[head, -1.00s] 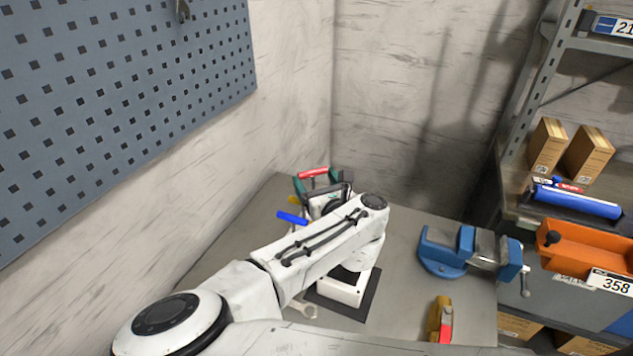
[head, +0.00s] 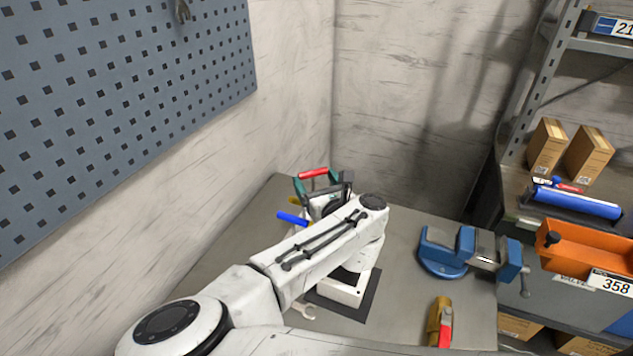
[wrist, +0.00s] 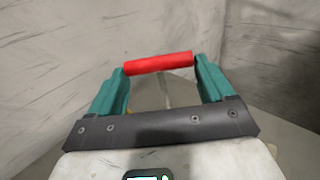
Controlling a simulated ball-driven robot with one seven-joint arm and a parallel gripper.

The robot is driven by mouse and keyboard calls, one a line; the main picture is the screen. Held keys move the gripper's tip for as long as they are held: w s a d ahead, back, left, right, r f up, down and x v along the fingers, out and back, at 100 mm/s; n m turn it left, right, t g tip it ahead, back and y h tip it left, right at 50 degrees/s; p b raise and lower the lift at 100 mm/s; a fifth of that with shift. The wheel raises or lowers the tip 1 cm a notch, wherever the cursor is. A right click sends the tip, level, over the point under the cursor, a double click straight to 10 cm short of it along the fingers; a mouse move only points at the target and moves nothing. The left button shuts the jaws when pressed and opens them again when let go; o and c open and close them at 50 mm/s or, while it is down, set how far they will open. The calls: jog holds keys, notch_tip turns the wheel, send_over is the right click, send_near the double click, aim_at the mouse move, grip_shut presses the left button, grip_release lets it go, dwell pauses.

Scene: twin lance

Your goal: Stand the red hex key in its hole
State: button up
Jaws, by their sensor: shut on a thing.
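My gripper (wrist: 160,72) has teal fingers and is shut on the red hex key (wrist: 158,63). Its red handle lies crosswise between the fingertips in the wrist view. A thin pale strip below the handle may be its shank, but I cannot tell. In the head view the red handle (head: 313,172) shows at the back of the bench, above the teal fingers of my gripper (head: 315,181). A blue handle (head: 292,218) sticks out left of my arm, with a small yellow piece (head: 294,201) above it. The hole is not visible; my arm hides that area.
A dark mat (head: 370,300) lies on the grey bench (head: 405,265) under my arm. A wrench (head: 304,311) lies left of it. A blue vise (head: 460,248) stands to the right, with a yellow and red tool (head: 440,322) in front. Walls and a pegboard (head: 120,100) close in the left and back.

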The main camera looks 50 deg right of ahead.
jog(key=shift+f+b, duration=0.7)
jog(key=shift+f, duration=0.2)
dwell(0.4)
jog(key=o, duration=0.9)
jog(key=shift+o, duration=0.2)
jog(key=shift+s+f, duration=0.1)
jog(key=shift+s, duration=0.05)
jog(key=b+v, duration=0.1)
jog(key=v, duration=0.9)
jog(key=shift+s+a+r+b, duration=0.2)
jog(key=shift+b, duration=0.2)
